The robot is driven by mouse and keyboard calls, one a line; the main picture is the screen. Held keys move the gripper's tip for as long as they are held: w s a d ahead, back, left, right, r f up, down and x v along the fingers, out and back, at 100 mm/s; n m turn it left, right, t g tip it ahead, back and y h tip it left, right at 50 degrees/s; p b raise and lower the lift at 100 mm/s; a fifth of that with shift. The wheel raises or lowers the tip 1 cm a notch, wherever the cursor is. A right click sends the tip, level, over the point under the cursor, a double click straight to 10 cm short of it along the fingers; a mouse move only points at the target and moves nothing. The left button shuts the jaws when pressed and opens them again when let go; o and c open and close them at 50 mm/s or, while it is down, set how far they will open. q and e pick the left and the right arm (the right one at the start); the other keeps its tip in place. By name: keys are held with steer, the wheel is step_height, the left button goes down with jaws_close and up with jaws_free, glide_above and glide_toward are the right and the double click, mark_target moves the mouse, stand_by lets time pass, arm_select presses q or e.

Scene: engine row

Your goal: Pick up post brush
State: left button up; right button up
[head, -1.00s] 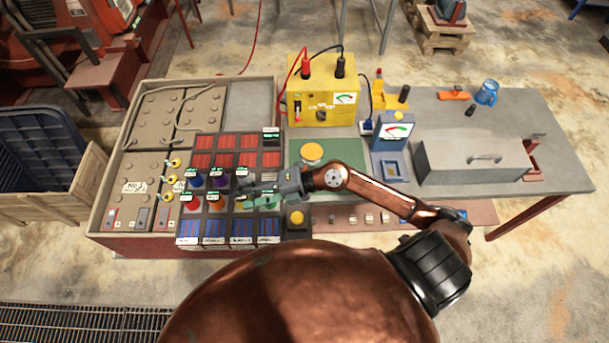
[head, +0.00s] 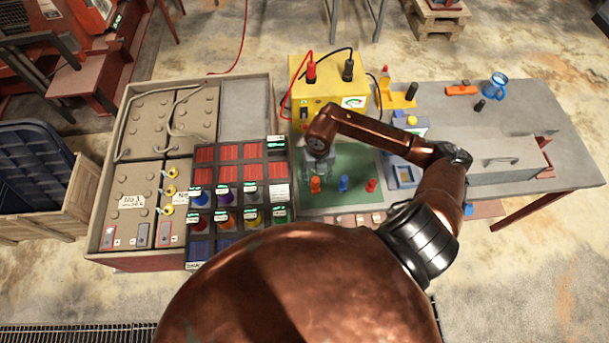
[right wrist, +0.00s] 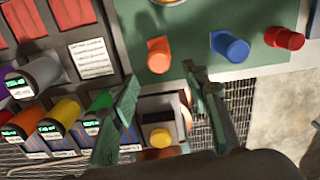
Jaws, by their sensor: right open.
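I cannot tell for sure which thing is the post brush. On the green mat (head: 350,160) stand an orange cylinder (head: 315,185), a blue cylinder (head: 343,183) and a red cylinder (head: 371,185). My right gripper (head: 318,165) hangs over the mat's left part, partly hidden under its own arm. In the right wrist view its fingers (right wrist: 160,78) are apart with nothing between them. There the orange cylinder (right wrist: 158,55) lies just beyond the fingertips; the blue cylinder (right wrist: 230,47) and red cylinder (right wrist: 284,38) are farther right. My left gripper is not in view.
Left of the mat is a dark rack (head: 240,185) with several coloured, labelled cylinders. A yellow tester (head: 325,95) stands behind the mat. A yellow button on a dark box (right wrist: 160,137) shows between the fingers' lower parts. A grey toolbox (head: 490,155) stands to the right.

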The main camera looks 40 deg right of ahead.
mark_target(316, 180)
steer(key=shift+w+d+f, duration=0.15)
steer(key=shift+w+d, duration=0.05)
steer(key=shift+w, duration=0.05)
steer(key=shift+d+f, duration=0.1)
steer(key=shift+f, duration=0.3)
steer(key=f+p, duration=0.1)
steer(key=f, duration=0.2)
steer(key=shift+w+f+p, duration=0.2)
steer(key=shift+f+p, duration=0.15)
steer(key=shift+p, duration=0.05)
step_height(316, 180, down, 2)
steer(key=shift+w+f, duration=0.1)
steer(key=shift+f, duration=0.35)
steer(key=shift+c, duration=1)
steer(key=c, duration=0.6)
jaws_close()
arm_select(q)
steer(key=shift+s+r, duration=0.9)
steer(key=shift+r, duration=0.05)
